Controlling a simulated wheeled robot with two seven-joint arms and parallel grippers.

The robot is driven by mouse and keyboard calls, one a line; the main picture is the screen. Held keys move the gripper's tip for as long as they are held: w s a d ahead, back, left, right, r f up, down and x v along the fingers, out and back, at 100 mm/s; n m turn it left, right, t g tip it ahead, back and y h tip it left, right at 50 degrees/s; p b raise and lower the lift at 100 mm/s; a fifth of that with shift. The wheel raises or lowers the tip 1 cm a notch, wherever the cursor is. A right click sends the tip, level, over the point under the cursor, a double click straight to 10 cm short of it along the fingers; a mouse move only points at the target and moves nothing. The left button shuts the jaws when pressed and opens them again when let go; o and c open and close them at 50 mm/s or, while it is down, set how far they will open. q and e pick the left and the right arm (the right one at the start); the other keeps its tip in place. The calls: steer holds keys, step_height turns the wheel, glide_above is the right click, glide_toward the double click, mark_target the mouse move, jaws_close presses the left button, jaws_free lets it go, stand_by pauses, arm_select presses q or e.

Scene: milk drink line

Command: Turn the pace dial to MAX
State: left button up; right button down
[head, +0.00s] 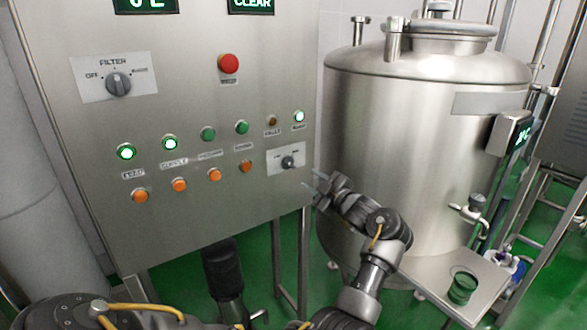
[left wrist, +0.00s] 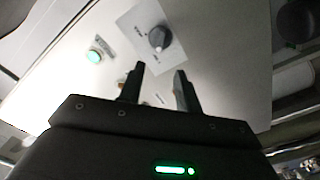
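The pace dial (head: 288,162) is a small dark knob on a white plate at the lower right of the steel control panel. Its lettering is too small to read, and I cannot tell its exact setting. In the left wrist view the dial (left wrist: 160,38) is ahead of the fingertips, with a light mark on its face. My left gripper (head: 318,187) is to the right of and below the dial, apart from it. In the left wrist view my left gripper (left wrist: 158,78) has its two fingers spread with nothing between them. My right gripper is not in view.
The panel (head: 190,118) also carries a larger filter dial (head: 118,84), a red stop button (head: 228,64), green buttons and orange buttons (head: 246,166). A steel tank (head: 420,130) stands close to the right of my left gripper. A green cup (head: 462,288) stands on a steel shelf.

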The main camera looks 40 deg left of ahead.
mark_target(291, 165)
arm_select(q)
steer(key=p+x, duration=0.3)
steer(key=x, duration=0.6)
steer(key=shift+w+a, duration=0.15)
steer(key=shift+a, duration=0.1)
steer(key=shift+w+a+f, duration=0.1)
steer(key=shift+w+a, duration=0.1)
steer(key=shift+a, duration=0.4)
steer(key=shift+c, duration=0.4)
jaws_close()
